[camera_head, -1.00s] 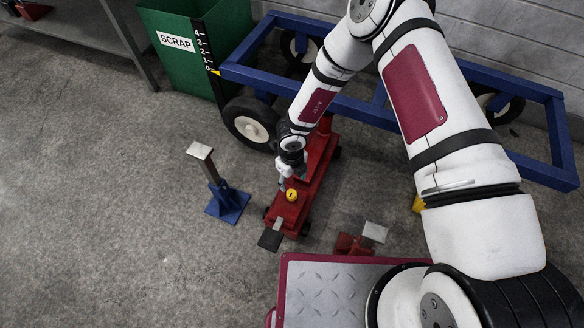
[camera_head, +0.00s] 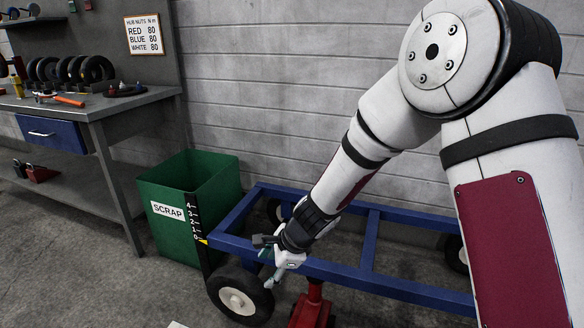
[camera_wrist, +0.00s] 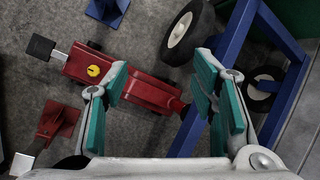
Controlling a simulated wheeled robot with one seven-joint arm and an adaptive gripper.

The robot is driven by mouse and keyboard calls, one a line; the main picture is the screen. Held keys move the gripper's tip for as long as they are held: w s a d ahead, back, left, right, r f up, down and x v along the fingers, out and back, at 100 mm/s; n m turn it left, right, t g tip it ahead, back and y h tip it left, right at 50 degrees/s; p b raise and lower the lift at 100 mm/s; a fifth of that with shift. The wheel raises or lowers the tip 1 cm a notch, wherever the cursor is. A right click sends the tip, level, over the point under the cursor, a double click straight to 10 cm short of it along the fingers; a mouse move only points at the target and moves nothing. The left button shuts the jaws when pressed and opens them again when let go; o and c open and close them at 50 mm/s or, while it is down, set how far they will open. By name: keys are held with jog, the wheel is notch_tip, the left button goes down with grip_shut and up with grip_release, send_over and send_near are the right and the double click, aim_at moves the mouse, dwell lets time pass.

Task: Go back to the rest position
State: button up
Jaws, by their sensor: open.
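My gripper (camera_head: 270,268) is raised beside the blue cart frame (camera_head: 375,280) in the head view, above and left of a red jack (camera_head: 312,308). In the wrist view the two teal finger pads of my gripper (camera_wrist: 168,98) stand wide apart with nothing between them. The red jack (camera_wrist: 135,88) with its yellow knob lies below and behind the fingers in that view. It stands on the floor by the blue frame (camera_wrist: 238,40). Most of the jack is hidden in the head view.
A green scrap bin (camera_head: 190,190) stands left of the cart. A black wheel (camera_head: 240,297) is at the frame's near corner. A workbench (camera_head: 95,110) with tyres and tools is at the left. Blue and red stands (camera_wrist: 60,122) flank the jack in the wrist view.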

jog(key=s+d+r+n+g, duration=0.1)
jog(key=s+d+r+n, duration=0.4)
jog(key=r, duration=0.4)
jog(key=s+d+r+n, duration=0.2)
jog(key=s+r+n, duration=0.2)
jog(key=s+r, duration=0.45)
jog(key=s+d+r+n+g+h, duration=0.1)
jog(key=s+d+r+n+h, duration=0.2)
jog(key=s+d, duration=0.75)
jog(key=s+d+r+n+g+h, duration=0.1)
jog(key=s+d+r+n+h, duration=0.2)
jog(key=s+d, duration=0.75)
jog(key=s+a+r+t+p, duration=0.1)
jog(key=r+t+p, duration=0.1)
jog(key=r+p, duration=1.2)
jog(key=s+a+r+n+t+y+p, duration=0.1)
jog(key=s+a+r+t+p, duration=0.1)
jog(key=r+p, duration=1.3)
jog(key=shift+s+a+r+p, duration=0.2)
jog(key=shift+r+p, duration=0.1)
jog(key=shift+r, duration=0.4)
